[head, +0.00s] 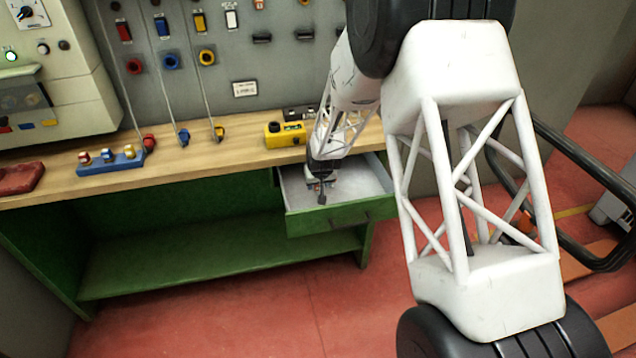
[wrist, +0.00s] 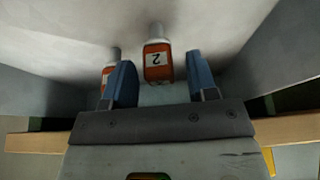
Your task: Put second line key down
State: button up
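An orange key with a white label reading "2" (wrist: 158,62) lies on the pale drawer floor in the wrist view, its grey end pointing away. My gripper (wrist: 161,80) is open, with one blue finger on each side of this key and gaps showing; I cannot tell how far the fingertips reach down beside it. A second orange key (wrist: 106,75) is partly hidden behind the left finger, its label unreadable. In the head view my gripper (head: 321,194) points down into the open green drawer (head: 330,217); the keys are too small to make out surely there.
Drawer walls rise close on both sides of my gripper. The wooden workbench (head: 215,162) above holds a yellow box (head: 284,134), a blue block with several small padlock-like pieces (head: 110,162) and a red tray (head: 20,179). A control panel (head: 265,60) stands behind.

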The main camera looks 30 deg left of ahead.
jog(key=shift+r, duration=0.25)
jog(key=v, duration=1.1)
jog(key=shift+d+r, duration=0.15)
jog(key=shift+r, duration=0.2)
jog(key=shift+s, duration=0.1)
dwell(0.8)
jog(key=s+d+r+m+h, duration=0.1)
jog(key=s+d+r, duration=0.1)
jog(key=d+r, duration=0.75)
jog(key=s+d+r+m, duration=0.2)
jog(key=d+r, duration=0.2)
jog(key=d, duration=1)
jog(key=s+d+r+m+h, duration=0.1)
jog(key=s+d+r, duration=0.1)
jog(key=d+r, duration=0.75)
jog(key=s+d+r+m, duration=0.1)
jog(key=s+d, duration=0.5)
jog(key=d, duration=0.2)
jog(key=s+d+m, duration=0.1)
jog(key=s+d, duration=0.4)
jog(key=d, duration=0.3)
jog(key=s+d+m, duration=0.1)
jog(key=s+d, duration=0.4)
jog(key=s, duration=0.3)
jog(key=s+d+m+h, duration=0.1)
jog(key=s+d+m, duration=0.1)
jog(key=s+d, duration=0.4)
jog(key=s, duration=0.3)
jog(key=shift+d+g, duration=0.15)
jog(key=shift+g, duration=0.15)
